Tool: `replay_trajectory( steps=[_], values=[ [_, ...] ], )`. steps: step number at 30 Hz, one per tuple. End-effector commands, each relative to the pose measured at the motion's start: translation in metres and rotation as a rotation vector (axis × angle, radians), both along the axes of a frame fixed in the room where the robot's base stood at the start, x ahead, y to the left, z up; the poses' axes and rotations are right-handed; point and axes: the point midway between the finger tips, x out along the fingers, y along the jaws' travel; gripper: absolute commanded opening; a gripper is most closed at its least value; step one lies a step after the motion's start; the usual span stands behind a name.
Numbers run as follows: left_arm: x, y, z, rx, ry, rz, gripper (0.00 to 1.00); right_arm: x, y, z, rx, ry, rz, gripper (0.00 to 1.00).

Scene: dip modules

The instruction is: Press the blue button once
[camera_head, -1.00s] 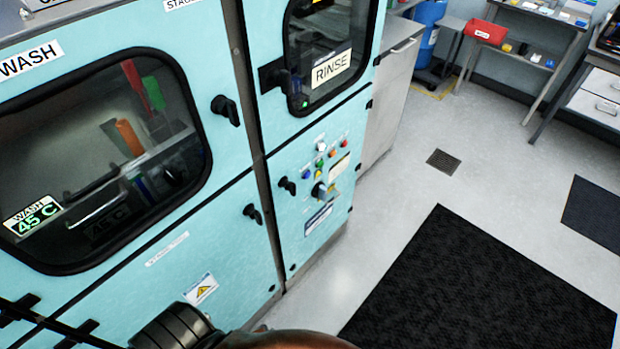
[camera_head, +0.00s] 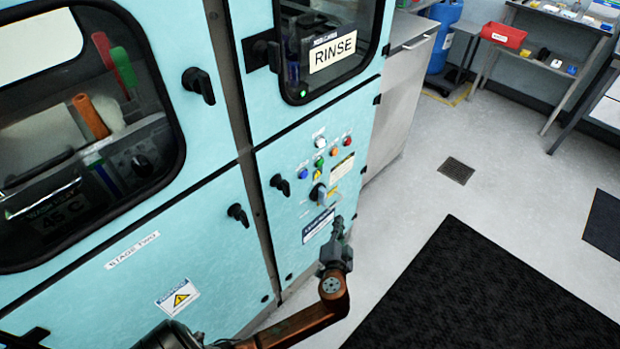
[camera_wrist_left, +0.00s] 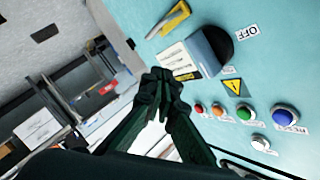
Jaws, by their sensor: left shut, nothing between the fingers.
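The blue button (camera_head: 303,173) is on the lower right panel of the teal machine, at the left end of a row of coloured buttons. It also shows in the left wrist view (camera_wrist_left: 284,116), at the right. My left gripper (camera_head: 339,222) is shut and empty, below and to the right of the buttons in the head view. In the left wrist view the closed fingertips (camera_wrist_left: 158,82) are apart from the blue button, left of it. My right gripper is not in view.
Beside the blue button are green (camera_head: 319,162), orange (camera_head: 334,152) and red (camera_head: 347,141) buttons and a white one (camera_head: 320,143). A rotary switch (camera_head: 318,194) sits below them. Door handles (camera_head: 199,86) stick out. The floor to the right is clear, with a black mat (camera_head: 480,300).

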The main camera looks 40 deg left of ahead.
Motion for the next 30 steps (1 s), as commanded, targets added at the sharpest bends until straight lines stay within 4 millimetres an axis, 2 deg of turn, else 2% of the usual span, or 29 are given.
replay_trajectory(
  steps=[1,3,6,10,15,25,30],
  values=[
    [0.001,-0.002,0.026,0.008,-0.072,0.018,0.0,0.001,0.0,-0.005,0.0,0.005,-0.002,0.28],
    [-0.004,-0.003,0.065,0.017,-0.163,0.048,0.0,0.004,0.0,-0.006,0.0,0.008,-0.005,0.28],
    [-0.015,-0.004,0.109,0.021,-0.273,0.084,0.0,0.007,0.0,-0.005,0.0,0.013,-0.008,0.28],
    [-0.029,-0.003,0.143,0.02,-0.365,0.118,0.0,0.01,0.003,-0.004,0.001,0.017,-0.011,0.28],
    [-0.036,-0.003,0.159,0.017,-0.407,0.133,0.0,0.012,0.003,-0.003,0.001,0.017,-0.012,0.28],
    [-0.035,-0.002,0.159,0.018,-0.405,0.132,0.0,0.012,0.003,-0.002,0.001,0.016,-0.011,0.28],
    [-0.035,0.01,0.159,0.021,-0.404,0.132,0.0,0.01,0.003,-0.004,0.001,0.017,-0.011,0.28]
  ],
)
